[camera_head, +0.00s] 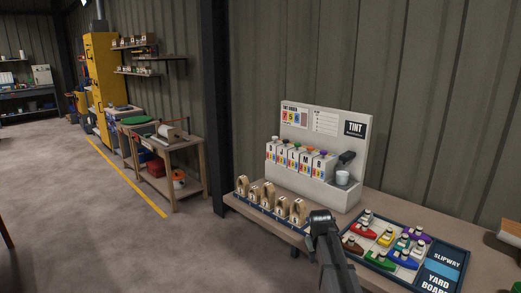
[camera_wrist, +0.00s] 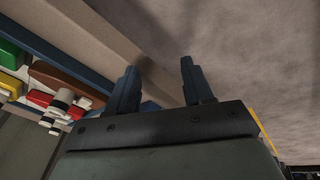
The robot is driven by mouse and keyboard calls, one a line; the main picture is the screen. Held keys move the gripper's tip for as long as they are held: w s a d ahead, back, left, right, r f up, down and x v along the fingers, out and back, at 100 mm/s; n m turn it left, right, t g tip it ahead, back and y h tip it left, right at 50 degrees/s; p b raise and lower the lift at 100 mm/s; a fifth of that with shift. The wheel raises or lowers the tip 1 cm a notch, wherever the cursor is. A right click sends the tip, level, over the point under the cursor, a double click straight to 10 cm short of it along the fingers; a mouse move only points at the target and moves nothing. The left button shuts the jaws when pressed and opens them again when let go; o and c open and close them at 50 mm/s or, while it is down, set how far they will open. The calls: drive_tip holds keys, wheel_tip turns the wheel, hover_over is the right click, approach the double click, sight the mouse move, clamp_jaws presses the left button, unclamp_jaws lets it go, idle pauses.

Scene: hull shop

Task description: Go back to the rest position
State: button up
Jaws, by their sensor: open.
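My gripper (camera_head: 322,216) is in front of the workbench (camera_head: 376,203) in the head view, between a row of wooden holders and the boat board. In the wrist view my gripper (camera_wrist: 157,82) has its two dark fingers apart with nothing between them. Past the fingertips are the bench edge and the bare floor. Small toy boats lie at the left of the wrist view, among them a red boat (camera_wrist: 40,98) and a green boat (camera_wrist: 10,56), clear of the fingers.
The blue-rimmed boat board (camera_head: 446,257) with several coloured boats lies right of my arm. A white tint stand (camera_head: 357,133) with several dispensers and a grey cup (camera_head: 342,178) stands behind. Wooden holders (camera_head: 268,194) line the bench's left. Open floor (camera_head: 120,235) lies left.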

drive_tip(key=s+a+f+m+g, duration=0.1)
drive_tip(key=s+a+f+g, duration=0.15)
drive_tip(key=s+f, duration=1)
drive_tip(key=s+a+f+g, duration=0.1)
drive_tip(key=s+f+g, duration=0.2)
drive_tip(key=s+f, duration=0.95)
drive_tip(key=s+f+g, duration=0.1)
drive_tip(key=s+f, duration=0.4)
drive_tip(key=s, duration=0.4)
drive_tip(key=s+f+m+g+y, duration=0.1)
drive_tip(key=s+f+g, duration=0.1)
drive_tip(key=s+f, duration=0.3)
drive_tip(key=s+f+g, duration=0.1)
drive_tip(key=s+f, duration=0.4)
drive_tip(key=s, duration=0.8)
drive_tip(key=shift+s+a+f+m, duration=0.2)
drive_tip(key=shift+a+m, duration=0.1)
drive_tip(key=shift+a, duration=0.15)
